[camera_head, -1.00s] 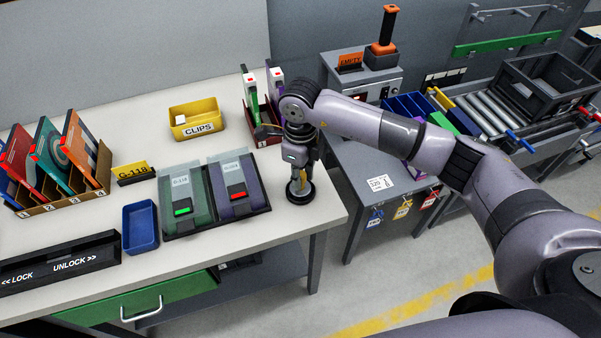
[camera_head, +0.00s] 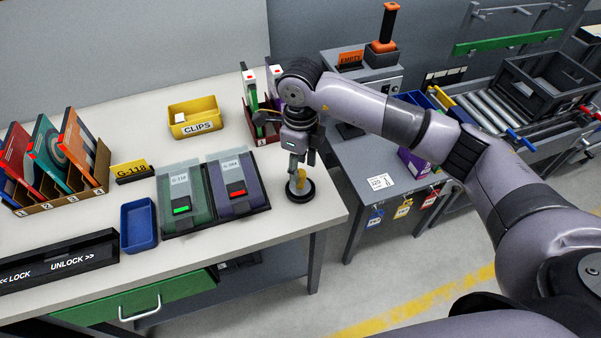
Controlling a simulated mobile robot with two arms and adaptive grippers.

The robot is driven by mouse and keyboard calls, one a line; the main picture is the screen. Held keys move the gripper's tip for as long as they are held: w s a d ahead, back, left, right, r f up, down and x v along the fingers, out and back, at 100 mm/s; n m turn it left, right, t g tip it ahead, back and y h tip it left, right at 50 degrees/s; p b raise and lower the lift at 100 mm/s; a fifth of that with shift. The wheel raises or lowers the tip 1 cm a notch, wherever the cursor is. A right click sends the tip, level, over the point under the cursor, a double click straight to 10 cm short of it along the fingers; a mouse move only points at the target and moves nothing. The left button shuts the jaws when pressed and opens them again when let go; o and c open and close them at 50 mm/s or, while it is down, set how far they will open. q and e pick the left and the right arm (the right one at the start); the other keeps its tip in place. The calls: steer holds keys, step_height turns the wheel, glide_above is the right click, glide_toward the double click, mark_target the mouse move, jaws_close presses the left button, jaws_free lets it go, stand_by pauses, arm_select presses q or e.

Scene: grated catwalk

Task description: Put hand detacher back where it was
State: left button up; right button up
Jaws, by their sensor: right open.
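A small upright item with a round black base and a pale yellowish stem (camera_head: 300,190) stands near the bench's front right corner. It may be the hand detacher, but its top is partly hidden by my right gripper. My right gripper (camera_head: 299,168) points down just above it, its fingers open around or beside the stem. I cannot tell whether they touch it. An orange-handled tool (camera_head: 387,27) stands upright in a dark holder on the grey cabinet at the back. My left gripper is out of view.
Left of my gripper are two tag units (camera_head: 236,186), a blue tray (camera_head: 139,224) and a yellow CLIPS bin (camera_head: 196,118). A dark red rack (camera_head: 262,128) stands close behind my gripper. A binder rack (camera_head: 62,195) is at far left.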

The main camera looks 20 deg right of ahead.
mark_target(300, 173)
step_height(300, 173, up, 9)
steer(key=b, duration=0.2)
steer(key=shift+s+f, duration=0.1)
stand_by(0.5)
